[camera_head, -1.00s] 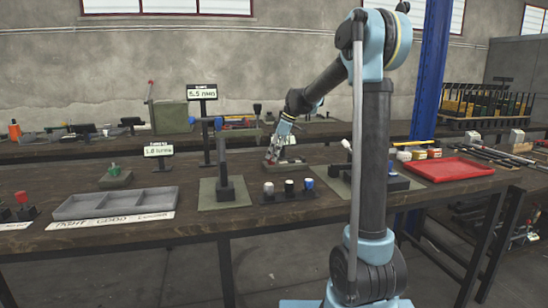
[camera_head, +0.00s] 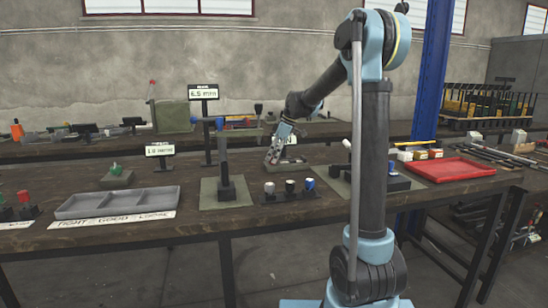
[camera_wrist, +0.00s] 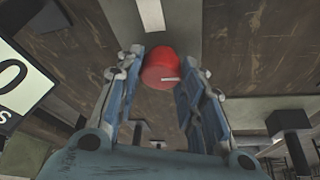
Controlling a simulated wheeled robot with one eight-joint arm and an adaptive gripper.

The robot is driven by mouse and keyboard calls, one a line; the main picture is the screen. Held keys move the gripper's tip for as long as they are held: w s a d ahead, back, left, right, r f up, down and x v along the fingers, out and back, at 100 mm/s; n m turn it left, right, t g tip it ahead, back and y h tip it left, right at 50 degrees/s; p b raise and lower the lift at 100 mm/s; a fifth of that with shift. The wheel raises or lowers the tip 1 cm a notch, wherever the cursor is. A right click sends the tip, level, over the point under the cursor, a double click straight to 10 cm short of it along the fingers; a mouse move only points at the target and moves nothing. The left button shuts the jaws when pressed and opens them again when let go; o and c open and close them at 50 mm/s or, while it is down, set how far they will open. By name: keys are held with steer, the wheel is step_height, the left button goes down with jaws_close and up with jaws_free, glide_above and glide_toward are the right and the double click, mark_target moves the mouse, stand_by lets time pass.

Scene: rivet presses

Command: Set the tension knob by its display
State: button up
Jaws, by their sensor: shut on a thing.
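A red knob (camera_wrist: 160,70) with a pale pointer mark sits between the fingers of my gripper (camera_wrist: 158,82) in the wrist view. The fingers are shut on its sides. In the head view my gripper (camera_head: 273,156) is low over the bench, and the knob is hidden there. A white display (camera_head: 290,140) behind the gripper is mostly covered; only a letter like "N" shows. In the wrist view a white display (camera_wrist: 14,88) is cut off at the left edge, with a "0" and an "s" visible.
A post press (camera_head: 226,180) stands left of the gripper, with a rack of capped pieces (camera_head: 290,196) in front. A "6.5 mm" display (camera_head: 203,92), a small display (camera_head: 159,150), a green knob (camera_head: 116,169), a grey tray (camera_head: 118,204) and a red tray (camera_head: 450,169) are around.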

steer(key=shift+w, duration=0.1)
steer(key=m+t, duration=0.1)
steer(key=m, duration=0.2)
steer(key=m+t+h, duration=0.1)
steer(key=m, duration=0.2)
steer(key=shift+m, duration=0.4)
steer(key=m, duration=0.2)
steer(key=m+t+h, duration=0.1)
steer(key=m, duration=0.1)
steer(key=shift+a+r+h, duration=0.1)
steer(key=shift+a+h, duration=0.05)
steer(key=shift+h, duration=0.15)
steer(key=shift+m+t+h, duration=0.4)
steer(key=shift+m+h, duration=0.1)
steer(key=shift+m, duration=1)
steer(key=o, duration=1)
steer(key=shift+o, duration=0.2)
steer(key=shift+s, duration=0.2)
